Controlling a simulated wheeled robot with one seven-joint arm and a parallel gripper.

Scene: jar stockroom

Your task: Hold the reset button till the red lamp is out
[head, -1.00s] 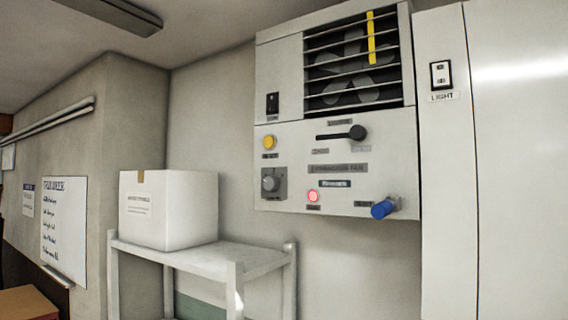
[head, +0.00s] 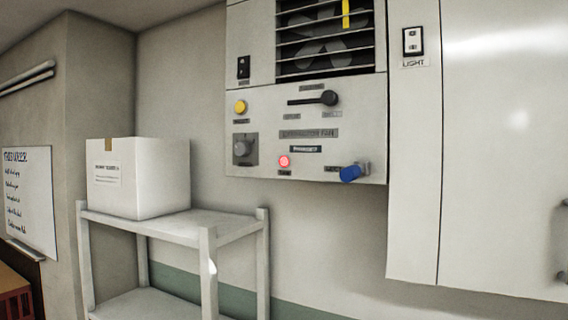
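A grey-white extractor fan panel (head: 350,155) hangs on the wall at the upper middle of the head view. A red lamp (head: 284,161) near its lower edge is lit. A yellow round button (head: 240,107) sits at the panel's left; the label under it is too small to read, so I cannot tell whether it is the reset button. My gripper is not in view.
A white shelf rack (head: 207,236) stands below and left of the panel, with a white box (head: 160,175) on top. A tall white cabinet (head: 500,150) fills the right side. A light switch (head: 412,41) is beside the panel. A whiteboard (head: 30,200) hangs left.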

